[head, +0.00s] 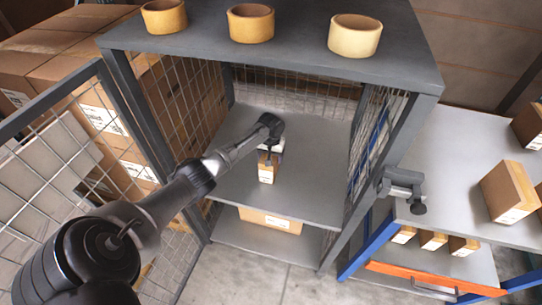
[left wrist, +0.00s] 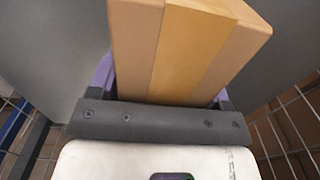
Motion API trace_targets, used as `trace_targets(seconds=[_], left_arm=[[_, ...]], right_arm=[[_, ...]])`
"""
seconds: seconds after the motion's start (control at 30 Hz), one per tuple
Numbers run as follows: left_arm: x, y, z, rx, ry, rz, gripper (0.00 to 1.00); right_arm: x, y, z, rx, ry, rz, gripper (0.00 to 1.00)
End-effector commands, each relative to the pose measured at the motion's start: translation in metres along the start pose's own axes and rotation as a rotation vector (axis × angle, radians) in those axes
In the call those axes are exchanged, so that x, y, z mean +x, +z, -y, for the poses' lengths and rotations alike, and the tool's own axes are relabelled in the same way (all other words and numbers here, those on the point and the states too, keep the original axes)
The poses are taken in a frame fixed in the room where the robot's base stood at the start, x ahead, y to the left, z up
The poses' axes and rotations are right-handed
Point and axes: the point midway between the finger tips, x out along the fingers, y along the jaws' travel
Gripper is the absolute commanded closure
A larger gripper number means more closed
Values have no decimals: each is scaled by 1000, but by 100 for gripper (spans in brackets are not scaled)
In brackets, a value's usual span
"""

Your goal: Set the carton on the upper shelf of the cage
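The carton (head: 268,168), a small brown box with a white label, is inside the cage at the upper shelf (head: 315,180). It looks upright and at the shelf surface, but I cannot tell if it touches it. My left gripper (head: 268,150) reaches in from the left and is shut on the carton from above. In the left wrist view the carton (left wrist: 180,50), with a lighter tape band, sits between the two fingers, with a finger close against each side. My right gripper is not in view.
The cage top (head: 290,55) carries several tape rolls. A mesh door (head: 60,165) stands open at the left. A larger box (head: 270,220) lies on the lower shelf. A bench (head: 450,190) with boxes stands right. The upper shelf is otherwise clear.

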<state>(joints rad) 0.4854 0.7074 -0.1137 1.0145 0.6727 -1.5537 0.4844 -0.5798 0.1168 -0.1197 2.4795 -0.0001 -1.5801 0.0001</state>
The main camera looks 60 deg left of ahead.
Motion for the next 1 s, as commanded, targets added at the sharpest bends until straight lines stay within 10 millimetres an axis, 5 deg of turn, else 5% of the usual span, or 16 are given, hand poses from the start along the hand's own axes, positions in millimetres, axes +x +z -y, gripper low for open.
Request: trace_targets(seconds=[0.17,0.47,1.0], left_arm=[[0,0,0,0,0,0,11],[-3,0,0,1,0,-1,11],[-93,-1,0,2,0,-2,11]], right_arm=[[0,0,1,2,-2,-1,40],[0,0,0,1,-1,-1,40],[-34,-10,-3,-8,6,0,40]])
